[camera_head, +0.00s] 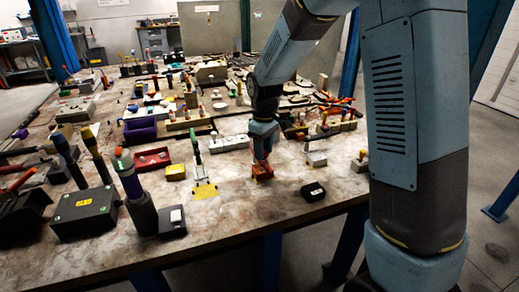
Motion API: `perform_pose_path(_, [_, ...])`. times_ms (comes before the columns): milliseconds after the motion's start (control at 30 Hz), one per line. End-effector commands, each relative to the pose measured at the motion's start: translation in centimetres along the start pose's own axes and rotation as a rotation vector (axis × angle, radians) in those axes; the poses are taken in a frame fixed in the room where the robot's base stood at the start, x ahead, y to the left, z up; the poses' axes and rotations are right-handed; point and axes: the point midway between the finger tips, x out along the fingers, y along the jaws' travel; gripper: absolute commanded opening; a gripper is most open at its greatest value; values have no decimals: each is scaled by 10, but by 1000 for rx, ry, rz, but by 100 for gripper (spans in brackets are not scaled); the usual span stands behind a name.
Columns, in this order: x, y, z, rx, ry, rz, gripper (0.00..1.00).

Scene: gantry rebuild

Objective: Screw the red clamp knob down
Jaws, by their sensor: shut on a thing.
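My gripper (262,161) points straight down over the front middle of the bench, to the right of the green-handled clamp. It is shut on a small orange-red thing (262,173) at the bench surface, which looks like the red clamp knob. The fingers cover much of it, and its shape and any thread are too small to make out. I cannot tell how far down it sits.
A green-handled clamp (197,148) stands upright on a yellow patch left of my gripper. A black box (313,191) lies close on the right, near the bench's front edge. Tall tool handles (131,180) rise at the left. The bench (235,215) is bare in front.

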Motion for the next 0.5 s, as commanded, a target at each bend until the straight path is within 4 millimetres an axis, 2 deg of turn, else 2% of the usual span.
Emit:
perform_pose_path(300, [1, -5, -1, 245, -4, -6, 12])
perform_pose_path(500, [1, -5, -1, 333, -4, -6, 12])
